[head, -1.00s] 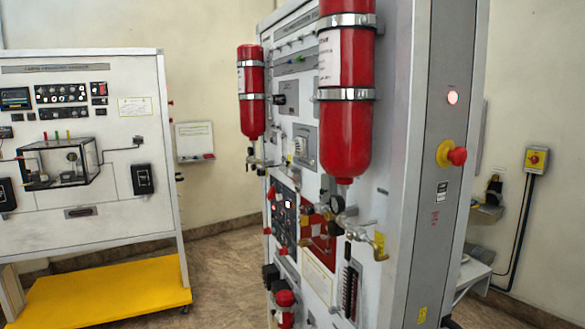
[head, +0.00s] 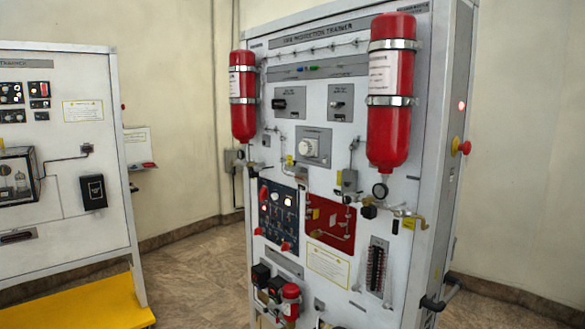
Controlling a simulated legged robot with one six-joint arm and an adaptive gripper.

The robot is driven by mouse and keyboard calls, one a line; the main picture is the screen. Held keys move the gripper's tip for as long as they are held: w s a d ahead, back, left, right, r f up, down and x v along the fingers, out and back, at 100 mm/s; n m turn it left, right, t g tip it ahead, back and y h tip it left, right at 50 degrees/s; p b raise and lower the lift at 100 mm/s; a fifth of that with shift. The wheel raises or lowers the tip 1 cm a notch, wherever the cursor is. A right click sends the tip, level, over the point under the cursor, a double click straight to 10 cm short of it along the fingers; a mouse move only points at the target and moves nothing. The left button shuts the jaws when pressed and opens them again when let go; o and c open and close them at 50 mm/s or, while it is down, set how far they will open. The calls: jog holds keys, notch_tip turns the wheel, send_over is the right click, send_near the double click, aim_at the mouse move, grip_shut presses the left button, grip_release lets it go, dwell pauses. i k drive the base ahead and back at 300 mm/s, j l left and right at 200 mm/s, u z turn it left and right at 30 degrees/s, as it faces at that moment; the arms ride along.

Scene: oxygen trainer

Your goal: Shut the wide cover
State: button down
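I cannot pick out a wide cover in the head view. The upright trainer panel (head: 350,68) stands right of centre, seen mostly from its front. It carries a dark blue switch panel (head: 277,215) with red parts and a red plate (head: 330,222) beside it, but neither can be told to be the cover. My gripper is not in view.
Two red cylinders, left (head: 243,115) and right (head: 390,110), stick out from the trainer. A dark handle (head: 440,298) juts out low on its right. Another board (head: 75,150) with a yellow base (head: 90,308) stands left. Bare floor (head: 195,262) lies between them.

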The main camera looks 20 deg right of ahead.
aim_at(292, 168)
jog(key=i+j+z, duration=0.15)
jog(key=j, duration=0.15)
jog(key=i+j+z, duration=0.15)
jog(key=j, duration=0.2)
jog(key=j+z, duration=0.15)
jog(key=j, duration=0.2)
jog(key=i+j+z, duration=0.15)
jog(key=j, duration=0.2)
jog(key=i+j+z, duration=0.25)
jog(key=i, duration=0.2)
jog(key=i+j+z, duration=0.25)
jog(key=i+j, duration=0.15)
jog(key=i+j+z, duration=0.25)
jog(key=j, duration=0.15)
jog(key=j+z, duration=0.3)
jog(key=i+j, duration=0.05)
jog(key=j, duration=0.05)
